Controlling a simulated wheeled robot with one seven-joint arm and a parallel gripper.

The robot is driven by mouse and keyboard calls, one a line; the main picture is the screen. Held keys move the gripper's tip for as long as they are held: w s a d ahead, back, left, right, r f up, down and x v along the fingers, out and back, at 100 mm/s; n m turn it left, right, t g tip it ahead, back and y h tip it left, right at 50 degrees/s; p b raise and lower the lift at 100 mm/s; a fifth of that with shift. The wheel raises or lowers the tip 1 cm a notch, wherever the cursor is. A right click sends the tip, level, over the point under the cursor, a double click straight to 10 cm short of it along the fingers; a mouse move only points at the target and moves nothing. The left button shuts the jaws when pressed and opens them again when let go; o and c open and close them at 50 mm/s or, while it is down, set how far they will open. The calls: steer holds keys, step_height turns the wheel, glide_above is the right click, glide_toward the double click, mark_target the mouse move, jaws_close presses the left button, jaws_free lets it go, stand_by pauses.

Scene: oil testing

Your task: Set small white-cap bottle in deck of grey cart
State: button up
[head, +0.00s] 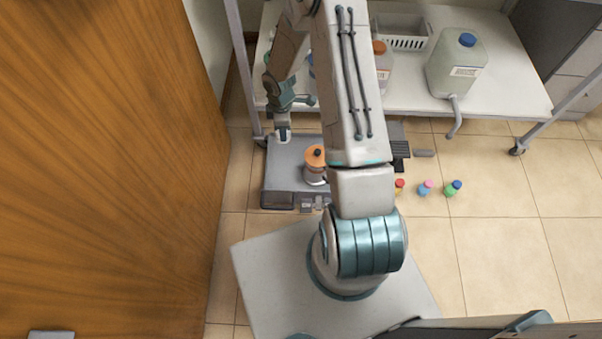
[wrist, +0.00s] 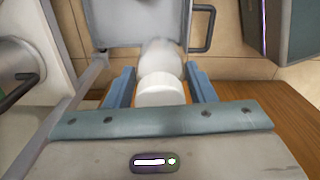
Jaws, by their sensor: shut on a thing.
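My gripper (wrist: 158,78) is shut on the small white-cap bottle. In the wrist view its white cap (wrist: 160,92) is nearest the camera and its pale translucent body (wrist: 160,58) points away between the blue fingers. In the head view my wrist hangs at the upper left over the floor near the white table, and I cannot make out the bottle there. The grey cart (head: 284,158) stands low on the floor, partly hidden by my arm. In the wrist view a grey surface (wrist: 125,28) with a dark handle lies beyond the bottle; it looks like the cart.
An orange-lidded container (head: 315,167) stands on the cart deck. Several small coloured-cap bottles (head: 426,188) are right of it. The white table (head: 505,85) holds a blue-cap jug (head: 457,65) and a white basket (head: 403,36). A wooden panel (head: 115,150) fills the left.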

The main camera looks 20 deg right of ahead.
step_height(320, 180, down, 24)
steer(key=w+a+n+b, duration=0.1)
steer(key=w+n+b, duration=0.1)
steer(key=n+b, duration=0.9)
steer(key=b, duration=0.5)
glide_above(284, 179)
steer(key=shift+m, duration=0.3)
step_height(284, 179, down, 9)
steer(key=shift+a+f, duration=0.1)
steer(key=shift+f, duration=0.05)
steer(key=shift+f+b, duration=0.2)
steer(key=shift+b, duration=0.1)
steer(key=o, duration=1.1)
steer(key=shift+r, duration=0.15)
